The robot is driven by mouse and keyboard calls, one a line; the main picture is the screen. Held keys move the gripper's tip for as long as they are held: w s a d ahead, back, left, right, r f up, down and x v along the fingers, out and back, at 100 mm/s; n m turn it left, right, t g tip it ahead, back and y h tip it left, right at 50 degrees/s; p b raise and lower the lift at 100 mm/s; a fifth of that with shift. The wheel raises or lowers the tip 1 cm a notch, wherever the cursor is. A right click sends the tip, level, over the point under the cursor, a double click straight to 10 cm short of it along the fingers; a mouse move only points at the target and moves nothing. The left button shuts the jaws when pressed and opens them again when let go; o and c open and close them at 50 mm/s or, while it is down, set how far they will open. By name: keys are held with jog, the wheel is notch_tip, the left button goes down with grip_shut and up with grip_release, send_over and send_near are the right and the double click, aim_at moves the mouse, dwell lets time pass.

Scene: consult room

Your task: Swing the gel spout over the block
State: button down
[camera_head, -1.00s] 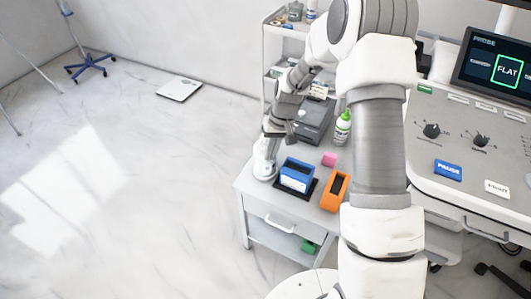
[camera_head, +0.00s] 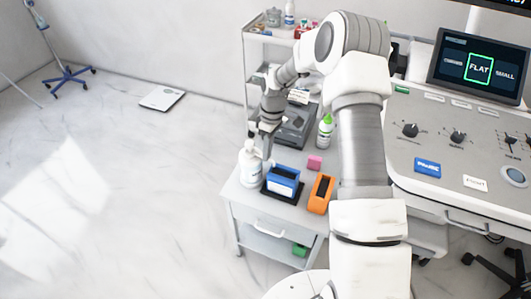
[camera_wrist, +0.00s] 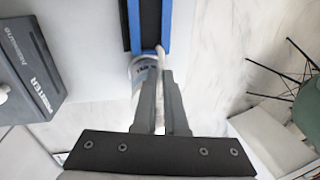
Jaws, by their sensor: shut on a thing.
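The gel bottle (camera_head: 248,168) is white and stands at the left edge of the cart top. In the wrist view its labelled body (camera_wrist: 143,74) is partly behind my fingers. My gripper (camera_head: 267,150) is low beside the bottle's top. In the wrist view my gripper (camera_wrist: 162,85) is shut on the thin white spout (camera_wrist: 161,62), whose visible end lies by the edge of a blue block (camera_wrist: 166,30) with a black middle. In the head view the blue block (camera_head: 283,178) stands on a black mat just right of the bottle. Which way the spout points is unclear in the head view.
A green-capped bottle (camera_head: 325,133) and a grey device (camera_head: 296,128) stand behind. A console (camera_head: 455,150) is at right.

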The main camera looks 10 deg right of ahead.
jog(key=shift+w+d+n, duration=0.1)
jog(key=shift+w+n, duration=0.1)
jog(key=shift+n, duration=0.3)
jog(key=c, duration=1)
grip_release()
jog(key=shift+o, duration=0.2)
jog(key=shift+r, duration=0.1)
notch_tip(320, 180, up, 17)
jog(key=w+d+p, duration=0.2)
jog(key=w, duration=0.1)
jog(key=shift+p, duration=0.3)
